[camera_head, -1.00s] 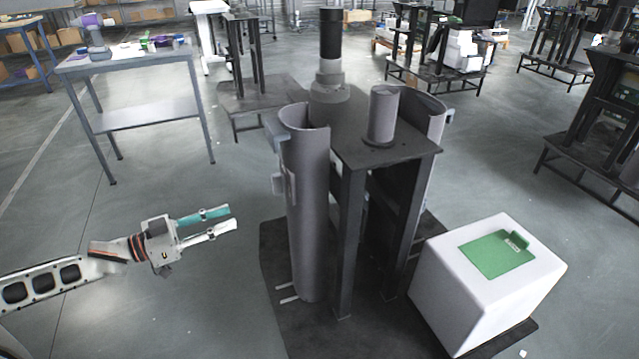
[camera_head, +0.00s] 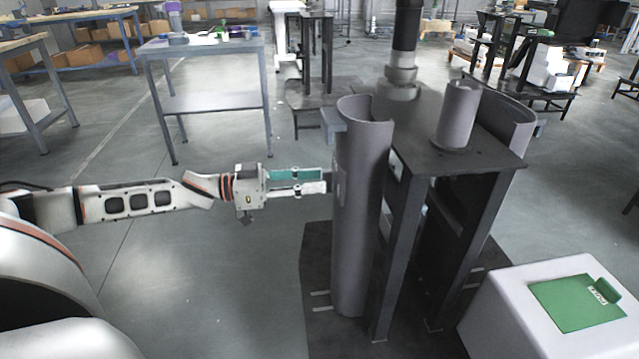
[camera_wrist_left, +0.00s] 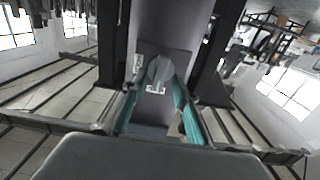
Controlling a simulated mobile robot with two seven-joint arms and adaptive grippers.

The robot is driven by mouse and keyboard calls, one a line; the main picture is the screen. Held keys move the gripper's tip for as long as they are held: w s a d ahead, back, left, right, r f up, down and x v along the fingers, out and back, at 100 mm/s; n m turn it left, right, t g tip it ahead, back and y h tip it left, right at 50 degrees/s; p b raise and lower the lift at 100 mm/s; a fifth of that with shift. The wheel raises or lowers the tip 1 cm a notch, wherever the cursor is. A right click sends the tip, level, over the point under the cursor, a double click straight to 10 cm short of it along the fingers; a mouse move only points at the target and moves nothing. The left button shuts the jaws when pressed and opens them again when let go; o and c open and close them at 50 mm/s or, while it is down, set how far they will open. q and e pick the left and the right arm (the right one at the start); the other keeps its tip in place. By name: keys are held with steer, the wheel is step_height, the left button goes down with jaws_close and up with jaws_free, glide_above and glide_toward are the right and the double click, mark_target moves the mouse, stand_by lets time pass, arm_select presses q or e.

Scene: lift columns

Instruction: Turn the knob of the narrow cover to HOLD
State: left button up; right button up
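A tall grey curved cover (camera_head: 360,220) stands on the left side of the column stand, with a small plate on its left face. In the left wrist view, a grey knob (camera_wrist_left: 160,72) sits on a dark plate (camera_wrist_left: 146,50) with small white labels beside and below it, too small to read surely. My left gripper (camera_head: 328,180) is level at the cover's left side, its fingertips close to the plate. Its teal fingers (camera_wrist_left: 157,100) are apart, one on each side of the knob's lower part; contact cannot be told. My right gripper is out of view.
A second curved cover (camera_head: 510,128) is on the stand's right side. The black tabletop (camera_head: 480,165) carries a grey cylinder (camera_head: 457,115). A white box (camera_head: 510,310) with a green panel (camera_head: 575,305) stands at lower right. Floor left of the cover is clear.

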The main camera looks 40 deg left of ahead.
arm_select(q)
steer(key=shift+w+d, duration=0.35)
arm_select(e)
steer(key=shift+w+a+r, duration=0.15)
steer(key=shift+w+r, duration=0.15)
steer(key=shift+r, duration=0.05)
arm_select(q)
jaws_close()
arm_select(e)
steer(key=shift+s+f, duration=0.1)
